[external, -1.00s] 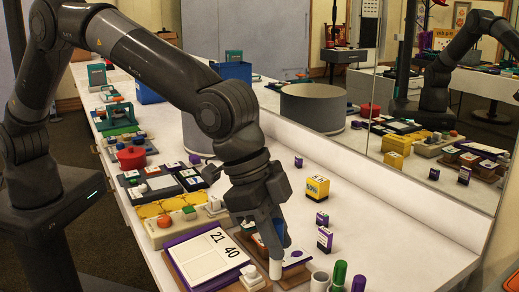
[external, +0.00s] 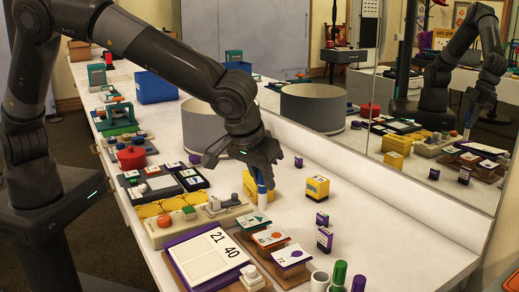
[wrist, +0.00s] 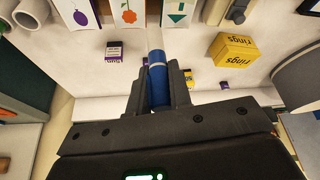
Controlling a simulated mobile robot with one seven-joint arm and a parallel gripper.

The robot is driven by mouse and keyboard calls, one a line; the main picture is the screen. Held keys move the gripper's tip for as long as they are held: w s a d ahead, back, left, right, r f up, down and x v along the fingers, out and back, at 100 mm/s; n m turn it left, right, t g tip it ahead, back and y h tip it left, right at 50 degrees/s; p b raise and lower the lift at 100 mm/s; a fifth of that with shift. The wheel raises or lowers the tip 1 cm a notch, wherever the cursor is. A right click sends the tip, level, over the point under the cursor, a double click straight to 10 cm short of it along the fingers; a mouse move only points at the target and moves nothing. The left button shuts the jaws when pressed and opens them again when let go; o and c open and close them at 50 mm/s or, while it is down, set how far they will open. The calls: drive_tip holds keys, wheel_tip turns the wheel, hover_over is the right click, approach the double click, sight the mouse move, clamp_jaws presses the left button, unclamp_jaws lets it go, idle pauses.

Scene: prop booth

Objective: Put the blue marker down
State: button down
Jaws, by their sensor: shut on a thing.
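The blue marker (external: 262,198) is held upright between the fingers of my gripper (external: 259,183), over the counter behind the row of picture cards. I cannot tell whether its lower end touches the counter. In the wrist view the blue marker (wrist: 157,82) lies between the two dark fingers of my gripper (wrist: 159,92), which are shut on it. Part of it is hidden by the fingers.
A yellow box (external: 317,187) stands right of my gripper, and purple boxes (external: 325,239) stand nearer the front. Cards on brown stands (external: 271,238) lie in front. A green marker (external: 338,273) stands at the front. The white counter (external: 400,240) is clear at right.

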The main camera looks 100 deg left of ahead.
drive_tip(key=s+a+n+g, duration=0.1)
drive_tip(key=s+a+n, duration=0.2)
drive_tip(key=a+n, duration=0.15)
drive_tip(key=shift+m+y, duration=0.3)
drive_tip(key=shift+m, duration=0.15)
drive_tip(key=shift+w+a+f, duration=0.6)
drive_tip(key=shift+a+f, duration=1.1)
drive_tip(key=shift+a, duration=0.2)
drive_tip(key=shift+w+a+f, duration=0.55)
drive_tip(key=shift+a+f, duration=1.2)
drive_tip(key=shift+a, duration=0.2)
drive_tip(key=shift+w+a+f, duration=0.6)
drive_tip(key=shift+a+f, duration=1.1)
drive_tip(key=shift+a, duration=0.2)
drive_tip(key=c, duration=1.3)
unclamp_jaws()
drive_tip(key=shift+f, duration=0.1)
